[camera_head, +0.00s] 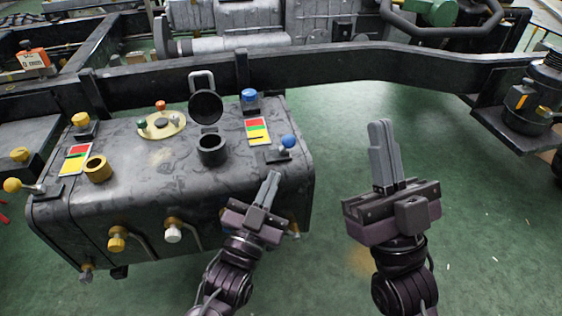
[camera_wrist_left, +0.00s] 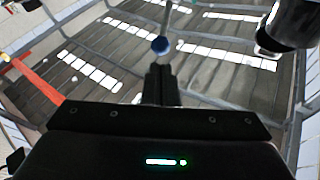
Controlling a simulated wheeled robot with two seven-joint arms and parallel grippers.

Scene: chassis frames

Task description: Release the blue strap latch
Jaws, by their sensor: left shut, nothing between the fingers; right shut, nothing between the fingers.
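A blue ball-ended lever (camera_head: 289,141) stands on a small dark mount at the right edge of the dark grey tank top. A second blue part, a blue cap (camera_head: 249,95), sits at the tank's back right corner. The frames do not show which is the strap latch. My left gripper (camera_head: 272,178) is shut and empty, its fingertips just in front of and below the ball-ended lever. In the left wrist view the blue ball (camera_wrist_left: 160,46) appears just above the shut fingertips (camera_wrist_left: 160,72); contact is not clear. My right gripper (camera_head: 380,125) is shut and empty, right of the tank.
The tank (camera_head: 170,205) carries an open filler neck (camera_head: 212,150) with a raised black cap (camera_head: 206,107), a yellow ball lever (camera_head: 12,184) and color labels. A black chassis rail (camera_head: 310,66) runs behind. Green floor (camera_head: 335,245) is clear right of the tank.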

